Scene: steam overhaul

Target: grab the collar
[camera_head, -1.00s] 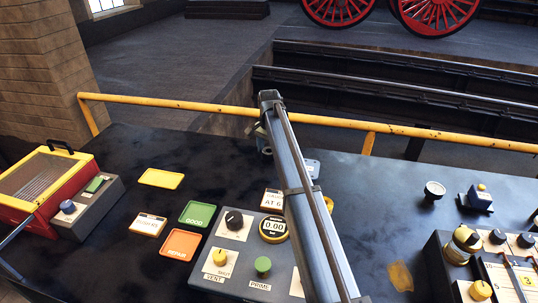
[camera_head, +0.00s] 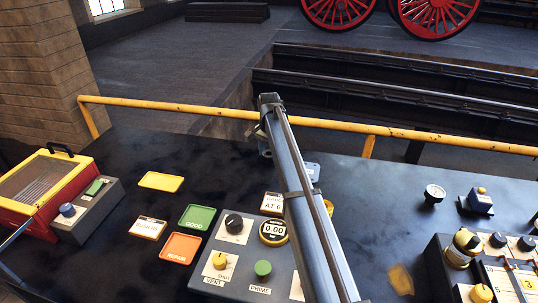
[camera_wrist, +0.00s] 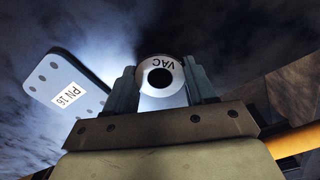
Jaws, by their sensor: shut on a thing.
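In the wrist view my gripper (camera_wrist: 160,88) has its two fingers on either side of a round metal collar (camera_wrist: 146,66), shut on it. The collar has a dark hole in the middle and the marking "VAC", which appears upside down.
A grey-blue plate marked "PN 16" (camera_wrist: 56,80) lies left of the fingers in the wrist view. The head view shows a control box (camera_head: 240,252), a green GOOD tray (camera_head: 198,217), an orange REPAIR tray (camera_head: 180,248), a small gauge (camera_head: 434,192) and a yellow rail (camera_head: 440,142).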

